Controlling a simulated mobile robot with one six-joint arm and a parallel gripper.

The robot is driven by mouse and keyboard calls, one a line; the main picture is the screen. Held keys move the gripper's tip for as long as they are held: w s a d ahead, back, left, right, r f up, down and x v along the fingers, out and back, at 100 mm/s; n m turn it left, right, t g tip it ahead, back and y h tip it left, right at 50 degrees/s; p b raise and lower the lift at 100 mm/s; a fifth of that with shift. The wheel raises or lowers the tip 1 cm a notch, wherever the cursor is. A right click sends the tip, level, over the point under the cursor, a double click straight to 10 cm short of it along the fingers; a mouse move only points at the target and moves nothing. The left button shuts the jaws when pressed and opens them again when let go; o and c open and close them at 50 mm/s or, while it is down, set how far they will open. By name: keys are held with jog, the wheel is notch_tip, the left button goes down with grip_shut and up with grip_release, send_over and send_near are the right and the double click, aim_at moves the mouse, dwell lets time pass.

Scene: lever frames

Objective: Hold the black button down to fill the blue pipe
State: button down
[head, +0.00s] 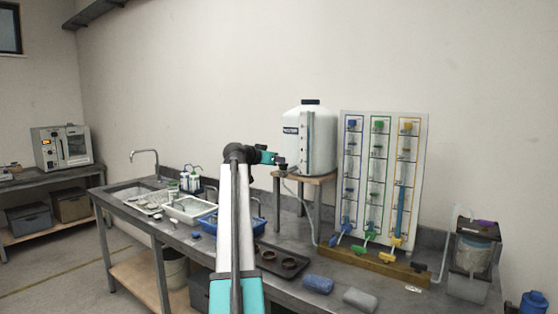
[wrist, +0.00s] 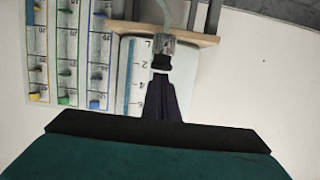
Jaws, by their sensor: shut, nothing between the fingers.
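The board (head: 419,135) at right carries three clear pipes. The blue-marked pipe (head: 350,180) is leftmost and looks clear; a blue valve handle (head: 344,232) sits at its foot. In the inverted wrist view, the blue pipe (wrist: 98,60) is nearest the tank. My gripper (head: 280,163) is shut and empty beside the white tank (head: 319,147). In the wrist view, my gripper's tips (wrist: 161,76) point at a small black piece (wrist: 161,62), apparently the black button, on the tank's tap. They are very close; I cannot tell whether they touch.
The tank stands on a wooden stand (head: 311,180), with a tube running down toward the board. Green (head: 369,238) and yellow (head: 391,243) handles sit beside the blue one. A clear container (head: 471,255) stands at far right.

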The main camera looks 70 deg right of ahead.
jog(key=shift+f, duration=0.1)
jog(key=shift+a+f+b, duration=0.1)
jog(key=shift+f+b, duration=0.85)
jog(key=shift+f, duration=0.45)
dwell(0.6)
jog(key=shift+r, duration=0.1)
dwell(3.6)
jog(key=w+a+r, duration=0.2)
jog(key=a+r, duration=0.5)
jog(key=a, duration=0.2)
jog(key=shift+w+a+r, duration=0.15)
jog(key=shift+w+r, duration=0.05)
jog(key=shift+r, duration=0.2)
dwell(0.7)
